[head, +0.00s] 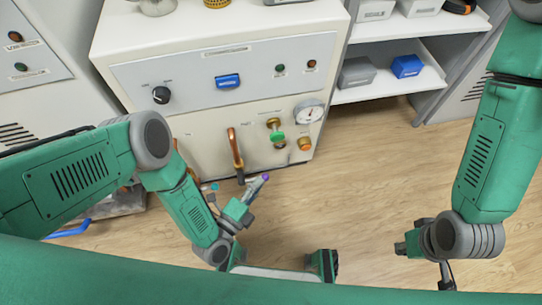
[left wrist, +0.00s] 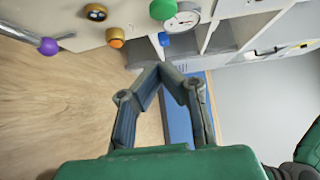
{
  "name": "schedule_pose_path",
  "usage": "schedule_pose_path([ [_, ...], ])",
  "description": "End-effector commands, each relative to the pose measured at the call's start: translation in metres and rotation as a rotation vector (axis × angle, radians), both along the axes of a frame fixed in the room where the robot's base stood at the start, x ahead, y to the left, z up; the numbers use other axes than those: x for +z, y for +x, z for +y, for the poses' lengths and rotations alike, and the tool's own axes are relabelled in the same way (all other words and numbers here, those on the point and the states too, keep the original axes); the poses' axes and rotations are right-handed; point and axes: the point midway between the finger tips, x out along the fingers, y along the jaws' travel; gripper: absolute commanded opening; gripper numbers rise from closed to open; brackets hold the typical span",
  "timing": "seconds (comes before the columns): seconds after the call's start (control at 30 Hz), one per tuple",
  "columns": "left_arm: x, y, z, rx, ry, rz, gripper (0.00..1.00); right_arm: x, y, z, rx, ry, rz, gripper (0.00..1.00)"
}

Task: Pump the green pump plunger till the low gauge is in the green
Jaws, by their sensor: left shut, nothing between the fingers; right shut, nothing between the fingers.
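The green pump plunger (head: 276,136) sticks out of the cabinet's lower front, below a brass fitting. It also shows as a green round cap at the top of the left wrist view (left wrist: 163,9). The round white gauge (head: 309,112) is just right of the plunger, and shows in the left wrist view (left wrist: 184,18); its needle reading is too small to tell. My left gripper (head: 243,204) is shut and empty, below and left of the plunger, apart from it; its fingers meet in the left wrist view (left wrist: 160,70). My right gripper (head: 412,243) is shut and empty, far right over the floor.
The cabinet (head: 205,125) carries a copper handle (head: 235,155), an orange knob (head: 304,144), a black dial (head: 161,95) and a blue switch (head: 228,81). A purple-tipped rod (head: 265,177) lies close to my left gripper. Shelves with bins (head: 357,72) stand right; the wooden floor is open.

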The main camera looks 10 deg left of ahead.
Motion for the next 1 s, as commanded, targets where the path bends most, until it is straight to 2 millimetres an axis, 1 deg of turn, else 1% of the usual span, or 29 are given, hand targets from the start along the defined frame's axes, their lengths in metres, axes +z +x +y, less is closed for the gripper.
schedule_pose_path([
  [0.03, -0.003, -0.001, 0.0, 0.005, -0.006, -0.003, 0.0, -0.011, 0.0, 0.0, 0.0, 0.0, 0.0, 0.0],
  [0.1, 0.002, -0.003, -0.003, 0.004, -0.012, -0.01, 0.0, -0.014, 0.0, 0.0, 0.0, 0.0, 0.0, 0.0],
  [0.27, 0.008, -0.005, -0.006, 0.002, -0.014, -0.018, 0.0, -0.014, 0.0, 0.0, 0.0, 0.0, -0.001, 0.0],
  [0.57, 0.008, -0.002, -0.008, 0.002, -0.014, -0.019, 0.0, -0.015, 0.0, 0.0, 0.0, 0.0, -0.001, 0.0],
  [0.67, 0.007, 0.007, -0.012, 0.002, -0.014, -0.019, 0.0, -0.02, 0.0, 0.0, 0.0, 0.0, -0.001, 0.0],
  [0.77, 0.007, 0.023, -0.02, 0.003, -0.015, -0.02, 0.0, -0.027, 0.0, 0.0, 0.0, 0.0, -0.001, 0.0],
  [1.0, 0.005, 0.069, -0.043, 0.003, -0.015, -0.02, 0.0, -0.049, 0.0, 0.0, 0.0, 0.0, -0.001, 0.0],
])
